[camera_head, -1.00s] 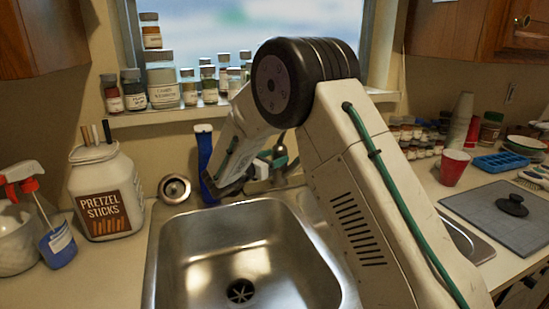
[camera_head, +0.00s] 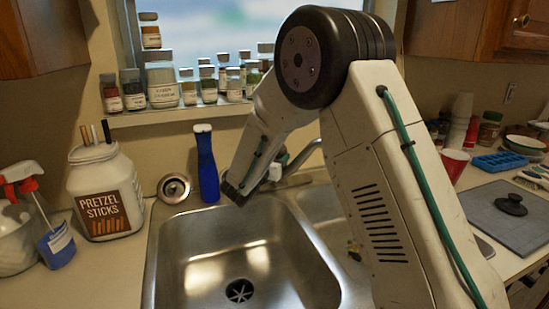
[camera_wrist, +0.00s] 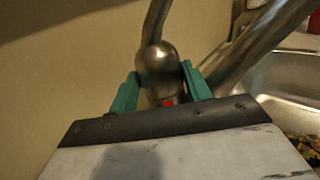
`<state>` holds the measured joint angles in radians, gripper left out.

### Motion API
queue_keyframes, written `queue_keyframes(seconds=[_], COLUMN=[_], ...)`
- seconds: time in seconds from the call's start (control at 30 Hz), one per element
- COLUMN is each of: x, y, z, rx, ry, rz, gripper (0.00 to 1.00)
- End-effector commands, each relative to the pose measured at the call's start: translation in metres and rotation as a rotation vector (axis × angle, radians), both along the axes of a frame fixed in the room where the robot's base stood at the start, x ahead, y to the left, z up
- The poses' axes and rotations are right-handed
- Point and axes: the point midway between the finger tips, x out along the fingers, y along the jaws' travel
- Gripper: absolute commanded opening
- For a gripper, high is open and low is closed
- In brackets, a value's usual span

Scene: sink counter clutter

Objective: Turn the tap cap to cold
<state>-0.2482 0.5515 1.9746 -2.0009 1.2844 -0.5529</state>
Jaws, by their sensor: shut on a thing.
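The tap cap (camera_wrist: 157,62) is a rounded brushed-metal dome in the wrist view, with a thin metal lever (camera_wrist: 155,22) rising from its top. A red mark (camera_wrist: 168,102) shows low on its near side. My gripper (camera_wrist: 160,84) has its two green fingers on either side of the cap, shut on it. The tap's spout (camera_wrist: 262,38) runs up to the right beside the cap. In the head view the spout (camera_head: 302,158) shows behind the sink, while my arm hides the cap and most of my gripper.
The steel sink (camera_head: 185,250) lies in front of the tap. A blue bottle (camera_head: 207,165) stands just left of my wrist, with a round metal strainer (camera_head: 174,188) beside it. A pretzel jar (camera_head: 103,195) is further left. Small jars (camera_head: 163,85) line the sill.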

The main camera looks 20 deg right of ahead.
Motion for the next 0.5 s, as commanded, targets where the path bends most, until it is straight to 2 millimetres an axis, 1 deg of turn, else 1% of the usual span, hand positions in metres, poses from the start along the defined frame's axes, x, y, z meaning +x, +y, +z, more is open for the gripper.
queue_keyframes(seconds=[0.13,0.4,0.43,0.5], x=[-0.0009,-0.0006,-0.0006,-0.0006], y=[-0.0008,-0.0004,-0.0004,-0.0005], z=[0.0007,0.0005,0.0005,0.0005], rx=[0.001,0.001,0.001,0.001], ry=[-0.001,-0.001,-0.001,-0.001], rz=[0.044,0.046,0.046,0.046], gripper=[0.25,0.25,0.56,0.57])
